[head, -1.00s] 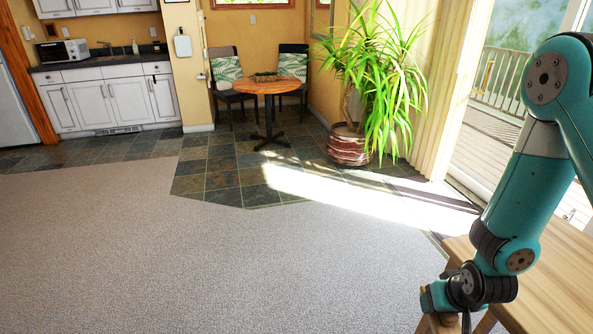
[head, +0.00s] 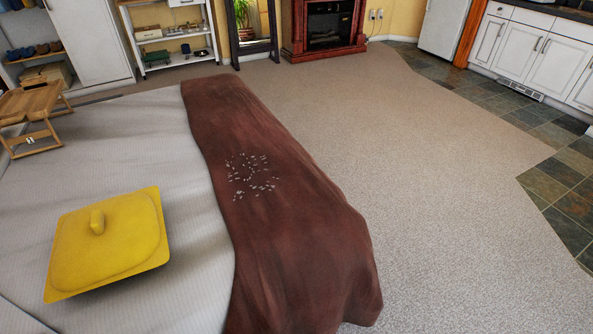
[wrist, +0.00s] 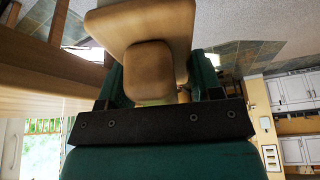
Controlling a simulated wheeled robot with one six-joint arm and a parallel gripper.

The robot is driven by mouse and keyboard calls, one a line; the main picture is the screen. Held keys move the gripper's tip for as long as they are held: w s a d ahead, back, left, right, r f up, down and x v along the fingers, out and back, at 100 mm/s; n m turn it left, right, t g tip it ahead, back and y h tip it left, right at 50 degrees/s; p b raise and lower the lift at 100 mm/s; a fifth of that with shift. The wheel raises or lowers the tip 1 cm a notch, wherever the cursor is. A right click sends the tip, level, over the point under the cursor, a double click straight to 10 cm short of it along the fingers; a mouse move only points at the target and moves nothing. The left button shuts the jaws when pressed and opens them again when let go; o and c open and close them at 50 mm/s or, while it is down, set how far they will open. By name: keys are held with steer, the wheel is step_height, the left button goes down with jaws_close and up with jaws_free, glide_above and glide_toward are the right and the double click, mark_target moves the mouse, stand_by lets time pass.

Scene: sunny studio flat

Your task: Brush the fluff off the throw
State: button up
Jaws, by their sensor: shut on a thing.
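The throw (head: 290,235) is dark reddish brown and lies across the end of the bed, hanging over its right side. Several small pale bits of fluff (head: 250,176) lie scattered in a patch on its upper middle. In the wrist view, my gripper (wrist: 158,85) is shut on a tan, wood-like brush (wrist: 150,20) with a blocky handle end. Its bristles cannot be made out. My gripper and the brush are not in the head view, and neither the throw nor the fluff can be made out in the wrist view.
A yellow square lid-like thing with a knob (head: 120,250) lies on the pale bed cover (head: 150,145). A wooden bed tray (head: 30,110) stands at the far left. Shelves, a mirror and a fireplace (head: 322,28) line the back. Carpet (head: 450,200) right of the bed is clear.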

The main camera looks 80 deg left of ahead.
steer(key=shift+r+p, duration=2)
steer(key=shift+r, duration=0.5)
steer(key=shift+f, duration=0.1)
steer(key=shift+f, duration=0.4)
steer(key=shift+r, duration=0.1)
step_height(320, 180, up, 5)
steer(key=p, duration=0.4)
steer(key=shift+f, duration=0.6)
